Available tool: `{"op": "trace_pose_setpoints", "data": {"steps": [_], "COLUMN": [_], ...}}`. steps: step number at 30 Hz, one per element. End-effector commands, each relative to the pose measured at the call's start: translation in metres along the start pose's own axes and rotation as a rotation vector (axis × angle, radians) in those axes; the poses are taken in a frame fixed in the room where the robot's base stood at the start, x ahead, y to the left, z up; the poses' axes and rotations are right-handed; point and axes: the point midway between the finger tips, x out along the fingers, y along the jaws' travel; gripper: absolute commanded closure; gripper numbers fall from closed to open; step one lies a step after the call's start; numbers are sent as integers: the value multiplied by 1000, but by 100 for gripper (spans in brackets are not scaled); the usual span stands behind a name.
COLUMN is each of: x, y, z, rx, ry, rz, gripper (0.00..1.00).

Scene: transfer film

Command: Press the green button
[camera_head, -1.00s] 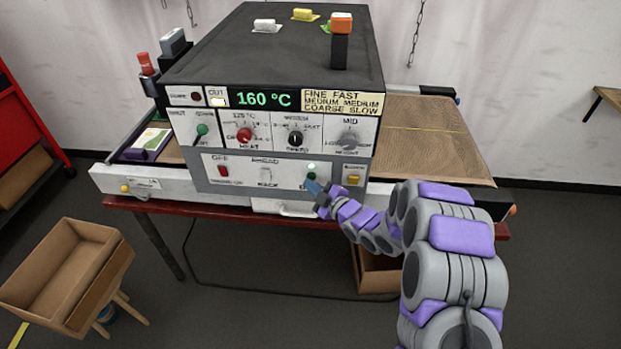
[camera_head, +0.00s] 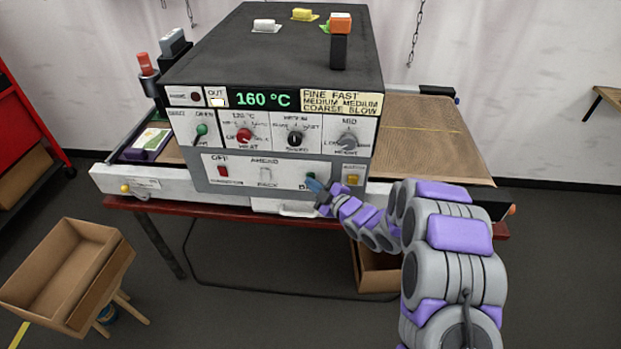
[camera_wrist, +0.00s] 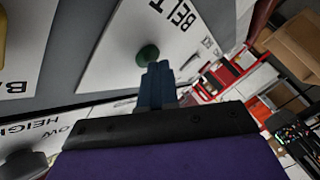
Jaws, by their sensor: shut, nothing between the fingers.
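The green button (camera_wrist: 148,53) sits on the white panel labelled BELT in the wrist view. In the head view it is a dark green spot (camera_head: 311,176) at the lower right of the machine's front panel, partly behind my fingertips. My gripper (camera_head: 315,187) is shut and empty, its blue fingers pointing at the panel. In the wrist view my gripper's tips (camera_wrist: 158,68) overlap the lower edge of the button. I cannot tell whether they touch it.
The machine (camera_head: 265,100) has a red switch (camera_head: 223,172), several knobs and a yellow button (camera_head: 352,180) just right of my gripper. A mesh conveyor belt (camera_head: 430,140) extends right. A cardboard box on a stand (camera_head: 60,275) is at lower left.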

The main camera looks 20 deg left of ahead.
Motion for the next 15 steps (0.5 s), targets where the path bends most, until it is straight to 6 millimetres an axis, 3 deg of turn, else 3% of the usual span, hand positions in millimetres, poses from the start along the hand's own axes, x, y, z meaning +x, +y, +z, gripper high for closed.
{"op": "trace_pose_setpoints", "data": {"steps": [15], "x": [-4], "y": [-5], "z": [-4], "rx": [0], "ry": [0], "rz": [0], "gripper": [100]}}
